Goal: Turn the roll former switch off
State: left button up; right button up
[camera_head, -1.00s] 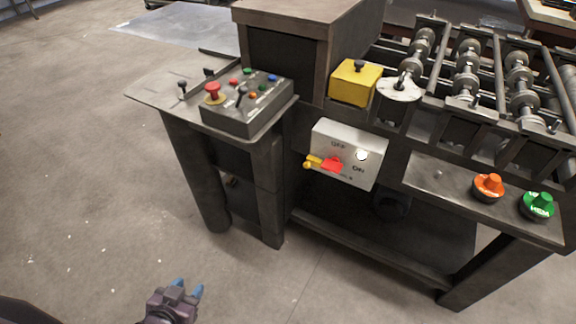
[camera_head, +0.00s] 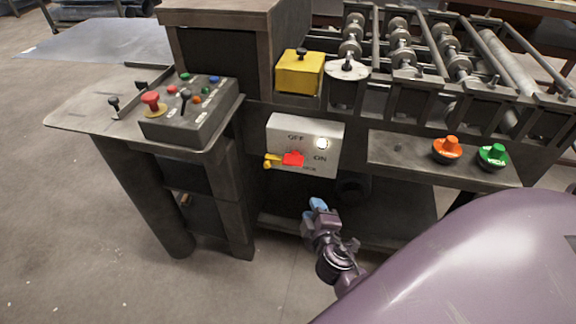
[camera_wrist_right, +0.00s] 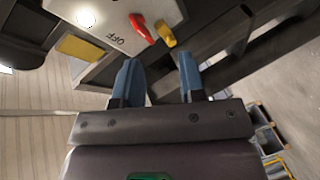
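The roll former switch is a white box (camera_head: 283,132) on the front of the machine, marked OFF at the top and ON at the right. Its red lever (camera_head: 293,158) points left and ends in a yellow handle (camera_head: 271,160). My right gripper (camera_head: 318,205) is below the box and slightly right of the lever, apart from it. In the right wrist view the blue fingers (camera_wrist_right: 160,78) are spread with nothing between them. The red lever (camera_wrist_right: 143,29) and yellow handle (camera_wrist_right: 165,34) show beyond the fingertips. My left gripper is not in view now.
A grey control panel (camera_head: 190,125) with a red button stands left of the switch. A yellow box (camera_head: 299,75) is above it. Orange (camera_head: 447,148) and green (camera_head: 492,156) knobs sit on a ledge to the right. Open floor lies in front.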

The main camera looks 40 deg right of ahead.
aim_at(293, 166)
jog(key=w+d+n, duration=0.1)
jog(key=w, duration=0.4)
jog(key=w+d+r+n+t+h, duration=0.1)
jog(key=w+d, duration=0.1)
jog(key=w, duration=0.3)
jog(key=w+d+n, duration=0.1)
jog(key=w+n, duration=0.1)
jog(key=w, duration=0.3)
jog(key=shift+w+d+r+t+h+b, duration=0.3)
jog(key=shift+w+d+t+h+b, duration=0.05)
jog(key=shift+t+h+b, duration=0.05)
jog(key=shift+c, duration=0.3)
grip_shut()
